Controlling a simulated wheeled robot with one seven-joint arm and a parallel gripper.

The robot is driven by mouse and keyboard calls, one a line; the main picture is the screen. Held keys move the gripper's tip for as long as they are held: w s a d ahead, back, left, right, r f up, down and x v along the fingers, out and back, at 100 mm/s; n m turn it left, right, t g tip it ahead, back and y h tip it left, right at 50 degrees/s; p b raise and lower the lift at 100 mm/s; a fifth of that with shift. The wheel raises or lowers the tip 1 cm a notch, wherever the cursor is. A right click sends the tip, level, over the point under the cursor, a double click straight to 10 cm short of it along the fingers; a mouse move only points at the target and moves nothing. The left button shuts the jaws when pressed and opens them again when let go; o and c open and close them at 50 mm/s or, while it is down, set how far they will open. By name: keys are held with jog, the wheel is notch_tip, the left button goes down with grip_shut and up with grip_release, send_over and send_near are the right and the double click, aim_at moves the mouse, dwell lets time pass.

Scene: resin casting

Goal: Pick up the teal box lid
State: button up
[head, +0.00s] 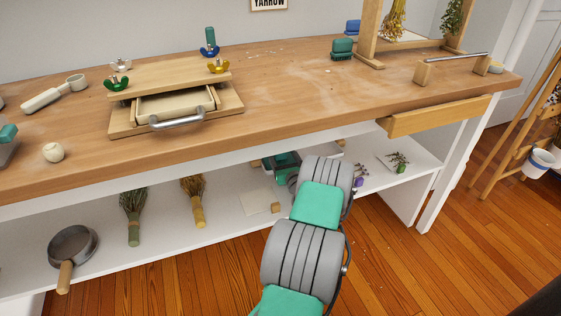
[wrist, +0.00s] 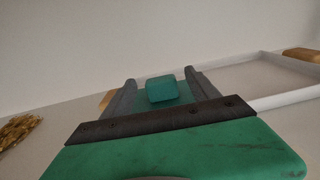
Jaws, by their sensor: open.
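The teal box lid (wrist: 160,90) shows in the wrist view as a raised teal block, with a flatter teal surface partly visible below it. My gripper (wrist: 160,77) is open, with one dark finger on each side of the block. The fingers look apart from it, with a gap on both sides. In the head view, a dark teal shape (head: 287,160) sits on the lower shelf at the end of my arm. My arm hides much of that spot, and I cannot separate lid from gripper there.
A white-rimmed tray or frame (wrist: 255,103) lies right of my gripper in the wrist view. The workbench top (head: 300,85) overhangs the white shelf (head: 225,215).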

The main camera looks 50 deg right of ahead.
jog(key=c, duration=1.5)
jog(key=shift+o, duration=0.2)
jog(key=shift+r, duration=0.15)
